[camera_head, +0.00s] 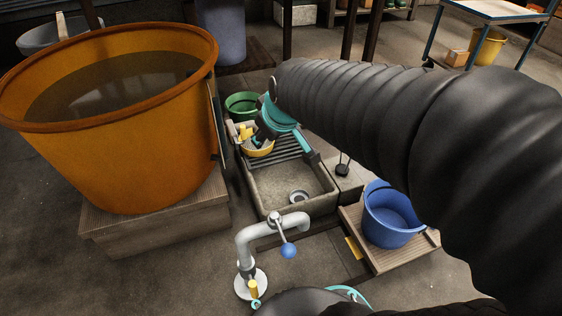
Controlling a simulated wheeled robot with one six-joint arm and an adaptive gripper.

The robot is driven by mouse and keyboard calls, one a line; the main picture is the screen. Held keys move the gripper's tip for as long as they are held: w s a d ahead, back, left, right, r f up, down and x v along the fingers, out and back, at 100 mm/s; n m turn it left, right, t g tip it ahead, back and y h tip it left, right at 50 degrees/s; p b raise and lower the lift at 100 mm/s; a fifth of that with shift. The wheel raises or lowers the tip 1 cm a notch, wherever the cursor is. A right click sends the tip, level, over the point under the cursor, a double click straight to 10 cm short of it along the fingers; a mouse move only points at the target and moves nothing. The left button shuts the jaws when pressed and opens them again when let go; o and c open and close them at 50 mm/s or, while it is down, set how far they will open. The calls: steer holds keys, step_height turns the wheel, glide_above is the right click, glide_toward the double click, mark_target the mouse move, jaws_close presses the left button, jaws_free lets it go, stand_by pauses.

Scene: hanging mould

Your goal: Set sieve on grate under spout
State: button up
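A yellow bowl-shaped thing (260,152), which looks like the sieve, is at the far-left end of a stone sink, over or on the dark barred grate (290,147). My gripper (254,139) is right at it, with its fingers pointing down-left. A smaller yellow piece shows beside the fingers. The fingers are small and partly hidden, so I cannot tell whether they are shut on the sieve or whether it rests on the bars. A grey bent pipe (262,230) with a blue-knobbed lever stands in front of the sink; I cannot tell whether it is the spout.
A large orange tub (120,150) of liquid stands on a wooden block close left of the sink. A green bucket (240,103) is behind the sink. A blue bucket (390,225) stands on a wooden board at right. The sink's near basin (280,185) is empty.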

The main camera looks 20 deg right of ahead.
steer(key=s+m+g, duration=0.1)
steer(key=s+m, duration=0.3)
steer(key=s, duration=1.1)
steer(key=shift+s+f+m+g, duration=0.3)
steer(key=shift+f+m, duration=0.1)
steer(key=shift+f, duration=0.05)
steer(key=shift+a, duration=0.1)
steer(key=shift+c, duration=0.6)
steer(key=shift+a, duration=0.1)
